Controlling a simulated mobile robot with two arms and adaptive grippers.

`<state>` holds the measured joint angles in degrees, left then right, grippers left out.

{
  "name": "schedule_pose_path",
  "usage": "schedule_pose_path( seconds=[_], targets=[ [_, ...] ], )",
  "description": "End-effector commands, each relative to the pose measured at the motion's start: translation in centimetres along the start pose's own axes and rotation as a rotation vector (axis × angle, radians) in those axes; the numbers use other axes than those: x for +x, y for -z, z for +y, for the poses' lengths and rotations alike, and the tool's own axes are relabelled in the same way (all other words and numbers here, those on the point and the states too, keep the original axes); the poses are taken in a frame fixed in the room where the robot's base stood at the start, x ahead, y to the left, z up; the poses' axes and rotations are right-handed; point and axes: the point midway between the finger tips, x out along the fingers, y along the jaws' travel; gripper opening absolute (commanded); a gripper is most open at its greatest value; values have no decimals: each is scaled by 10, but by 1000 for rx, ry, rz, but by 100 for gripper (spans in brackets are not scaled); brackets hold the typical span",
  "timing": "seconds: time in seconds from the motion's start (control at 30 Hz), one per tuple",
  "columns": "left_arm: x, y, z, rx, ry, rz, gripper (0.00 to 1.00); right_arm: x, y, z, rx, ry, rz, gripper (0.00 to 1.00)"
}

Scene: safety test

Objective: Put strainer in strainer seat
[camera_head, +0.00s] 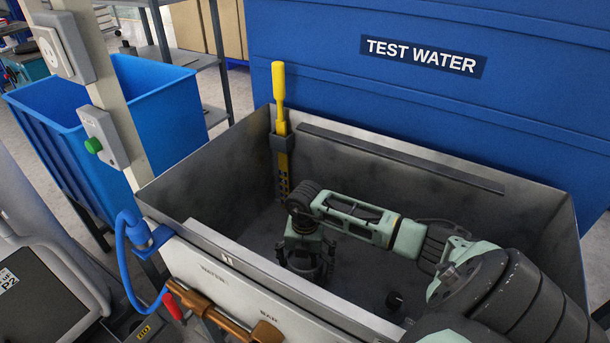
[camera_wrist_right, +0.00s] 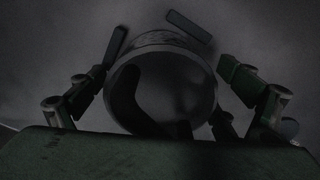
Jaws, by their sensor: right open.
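My right gripper (camera_head: 308,272) points down inside the grey metal tank, low over its floor near the front wall. In the right wrist view, its fingers (camera_wrist_right: 165,85) are open, on either side of a round, dark, ring-shaped part (camera_wrist_right: 160,47). That part has a rim and a hollow, shadowed inside. I cannot tell whether it is the strainer, its seat, or both together. Whether the fingers touch it is unclear. In the head view, the gripper and arm hide this spot. My left gripper is not in view.
The tank's walls (camera_head: 390,160) surround my right arm. A yellow-handled tool (camera_head: 279,90) stands in a holder at the back corner. A small dark knob (camera_head: 394,300) is on the tank floor. A blue bin (camera_head: 155,105) and blue TEST WATER container (camera_head: 330,50) stand outside.

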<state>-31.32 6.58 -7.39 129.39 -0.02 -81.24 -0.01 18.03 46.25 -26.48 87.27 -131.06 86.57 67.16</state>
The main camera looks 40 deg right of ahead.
Motion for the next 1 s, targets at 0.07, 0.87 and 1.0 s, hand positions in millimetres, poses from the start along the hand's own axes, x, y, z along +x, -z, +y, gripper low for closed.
schedule_pose_path(
  seconds=[0.07, 0.87, 1.0],
  targets=[
    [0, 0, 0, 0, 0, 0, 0, 0, 0, 0, 0, 0, 0, 92],
    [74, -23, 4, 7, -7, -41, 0, -109, -1, 0, 0, -2, -3, 92],
    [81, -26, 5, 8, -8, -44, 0, -120, 0, 0, 0, -1, -1, 92]
  ],
)
